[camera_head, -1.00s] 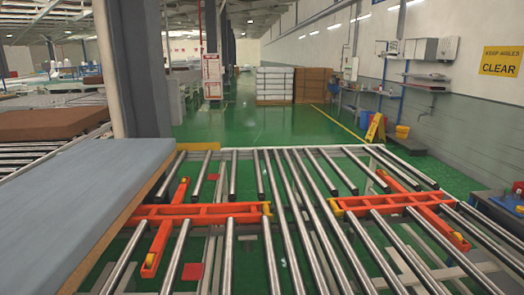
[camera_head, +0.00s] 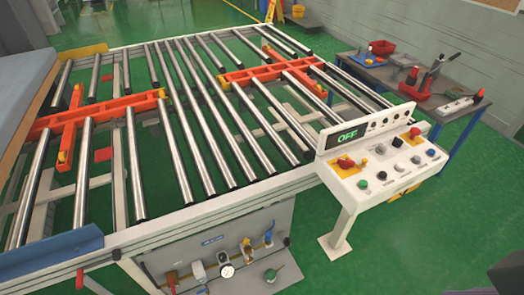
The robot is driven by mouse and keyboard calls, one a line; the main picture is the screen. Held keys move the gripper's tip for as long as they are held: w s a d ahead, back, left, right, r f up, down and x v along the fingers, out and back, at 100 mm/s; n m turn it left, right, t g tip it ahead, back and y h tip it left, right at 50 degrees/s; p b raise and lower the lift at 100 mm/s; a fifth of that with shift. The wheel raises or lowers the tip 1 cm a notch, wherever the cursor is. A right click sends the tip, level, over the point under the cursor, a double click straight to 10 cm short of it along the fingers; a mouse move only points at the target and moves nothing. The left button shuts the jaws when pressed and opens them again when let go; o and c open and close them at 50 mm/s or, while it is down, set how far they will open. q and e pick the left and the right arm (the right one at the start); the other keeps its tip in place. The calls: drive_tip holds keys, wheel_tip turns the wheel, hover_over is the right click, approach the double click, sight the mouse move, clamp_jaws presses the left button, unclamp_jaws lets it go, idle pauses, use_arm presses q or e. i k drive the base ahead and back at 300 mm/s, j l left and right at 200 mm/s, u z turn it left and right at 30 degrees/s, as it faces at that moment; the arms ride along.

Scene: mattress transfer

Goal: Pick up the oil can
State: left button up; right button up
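No object shows clearly as the oil can. On the grey workbench (camera_head: 385,76) at the upper right stands a red tool with a dark, slanted arm (camera_head: 417,80); it is too small to tell whether this is the oil can. A small blue-topped item (camera_head: 369,54) and a red bin (camera_head: 383,48) stand at the bench's far end. A small red item (camera_head: 479,95) sits at its near right end. Neither of my grippers is in view.
A roller conveyor (camera_head: 190,125) with orange cross-arms fills the left and middle. A white control panel (camera_head: 375,160) reading OFF stands on a post between the conveyor and the bench. Green floor (camera_head: 430,235) is open at the lower right.

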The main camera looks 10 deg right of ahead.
sight(271, 273)
drive_tip(key=k+j+z, duration=0.2)
drive_tip(key=l+u, duration=0.3)
drive_tip(key=l, duration=0.4)
drive_tip(key=l+u, duration=0.35)
drive_tip(key=l, duration=0.35)
drive_tip(key=k+l, duration=0.15)
drive_tip(key=l, duration=0.15)
drive_tip(key=k+l, duration=0.2)
